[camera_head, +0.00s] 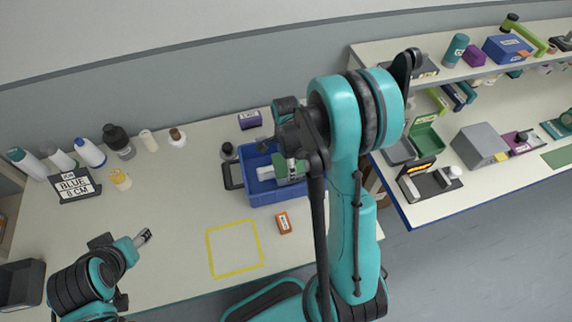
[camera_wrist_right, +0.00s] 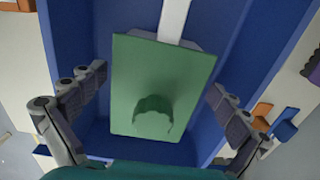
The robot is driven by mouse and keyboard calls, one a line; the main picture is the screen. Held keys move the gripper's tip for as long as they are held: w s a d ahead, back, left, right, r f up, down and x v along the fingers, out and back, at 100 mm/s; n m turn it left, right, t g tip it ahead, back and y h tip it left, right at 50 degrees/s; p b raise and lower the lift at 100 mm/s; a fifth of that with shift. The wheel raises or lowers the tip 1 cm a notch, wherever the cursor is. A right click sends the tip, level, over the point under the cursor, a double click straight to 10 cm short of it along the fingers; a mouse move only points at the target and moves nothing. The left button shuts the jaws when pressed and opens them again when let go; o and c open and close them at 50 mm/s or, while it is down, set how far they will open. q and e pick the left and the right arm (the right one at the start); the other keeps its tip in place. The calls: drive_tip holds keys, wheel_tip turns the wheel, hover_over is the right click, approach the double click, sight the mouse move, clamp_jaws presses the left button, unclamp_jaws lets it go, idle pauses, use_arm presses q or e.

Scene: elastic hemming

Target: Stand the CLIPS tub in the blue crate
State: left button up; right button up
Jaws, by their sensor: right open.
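The blue crate (camera_head: 262,193) stands on the left table, partly hidden by my right arm. A green box-shaped tub (camera_head: 288,176) with a pale label is in the crate; I cannot read the label, so cannot confirm it is CLIPS. In the right wrist view its flat green top (camera_wrist_right: 150,65) shows within the blue crate walls (camera_wrist_right: 75,30). My right gripper (camera_wrist_right: 157,82) is open, its fingers spread on either side of the tub, with gaps showing. Whether the tub's base rests on the crate floor is hidden. My left gripper (camera_head: 143,237) is over the table's left front; its jaw state is unclear.
A white strip (camera_wrist_right: 173,18) lies beside the tub in the crate. An orange box (camera_head: 284,223) and a yellow square outline (camera_head: 234,248) are in front. A purple box (camera_head: 250,120) is behind.

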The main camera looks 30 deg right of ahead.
wheel_tip(320, 180, up, 10)
drive_tip(key=shift+s+f+p, duration=0.1)
drive_tip(key=shift+p, duration=1)
drive_tip(key=s+a+r+n+t, duration=0.7)
drive_tip(key=s+a+r+n, duration=0.3)
drive_tip(key=n, duration=1.1)
drive_tip(key=shift+s+a+r, duration=0.35)
drive_tip(key=shift+s+a, duration=0.1)
drive_tip(key=shift+a, duration=0.1)
drive_tip(key=shift+f, duration=0.1)
wheel_tip(320, 180, down, 10)
drive_tip(key=b, duration=0.9)
drive_tip(key=shift+b, duration=0.4)
